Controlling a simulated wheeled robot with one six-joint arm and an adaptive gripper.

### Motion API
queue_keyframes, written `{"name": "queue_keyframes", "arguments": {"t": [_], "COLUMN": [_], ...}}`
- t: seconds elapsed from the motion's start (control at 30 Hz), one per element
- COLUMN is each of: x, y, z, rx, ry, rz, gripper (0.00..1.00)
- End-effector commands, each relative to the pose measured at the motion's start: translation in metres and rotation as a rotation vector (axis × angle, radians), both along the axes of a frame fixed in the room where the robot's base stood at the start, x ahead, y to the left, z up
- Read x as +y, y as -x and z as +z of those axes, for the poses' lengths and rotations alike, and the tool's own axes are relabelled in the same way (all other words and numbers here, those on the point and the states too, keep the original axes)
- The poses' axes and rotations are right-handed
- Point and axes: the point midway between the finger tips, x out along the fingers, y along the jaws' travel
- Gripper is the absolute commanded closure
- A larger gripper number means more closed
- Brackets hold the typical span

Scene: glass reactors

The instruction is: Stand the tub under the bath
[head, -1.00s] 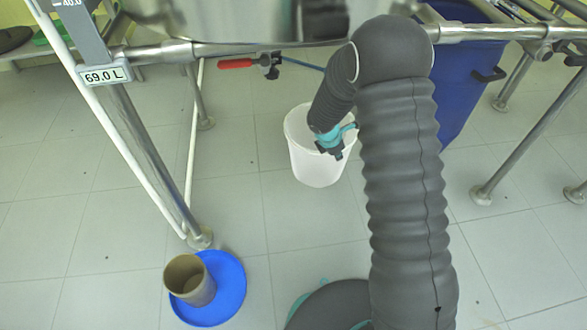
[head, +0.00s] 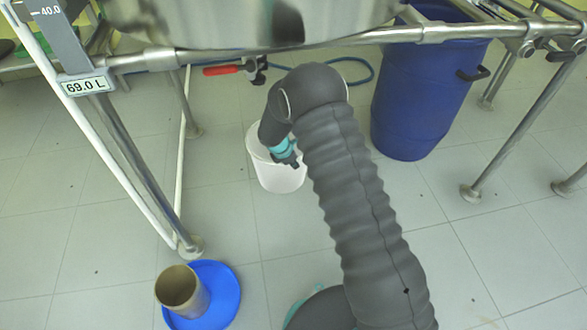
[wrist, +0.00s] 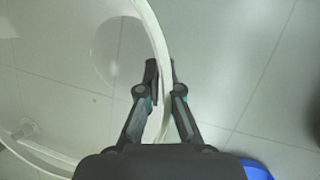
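The white tub (head: 282,182) is in the middle of the head view, below and in front of the steel bath (head: 225,25). Its curved rim (wrist: 154,32) crosses the wrist view. My gripper (wrist: 164,70) has one finger on each side of the tub's wall and is closed on it. In the head view the gripper (head: 288,160) is at the tub's rim, partly hidden by my arm. The bath sits on a metal-tube frame, with a red-handled valve (head: 222,71) below it. I cannot tell whether the tub touches the floor.
A blue barrel (head: 425,95) stands to the right under the frame. Frame legs (head: 160,185) stand at left and right. A beige beaker (head: 183,290) is on a blue disc (head: 222,290) at lower left. A blue hose (head: 355,80) lies behind. Tiled floor around the tub is clear.

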Motion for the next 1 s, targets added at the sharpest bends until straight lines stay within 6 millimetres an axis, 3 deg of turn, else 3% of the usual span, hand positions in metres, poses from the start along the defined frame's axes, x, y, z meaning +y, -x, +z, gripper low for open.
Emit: {"name": "queue_keyframes", "arguments": {"t": [0.2,0.57,0.7,1.0], "x": [0.0,0.0,0.0,0.0], "y": [0.0,0.0,0.0,0.0], "z": [-0.027,-0.031,-0.03,-0.029], "rx": [-0.001,-0.001,0.0,0.0], "ry": [-0.001,-0.001,0.0,0.0], "rz": [-0.001,-0.001,0.0,0.0], "gripper": [1.0,1.0,0.69,0.69]}}
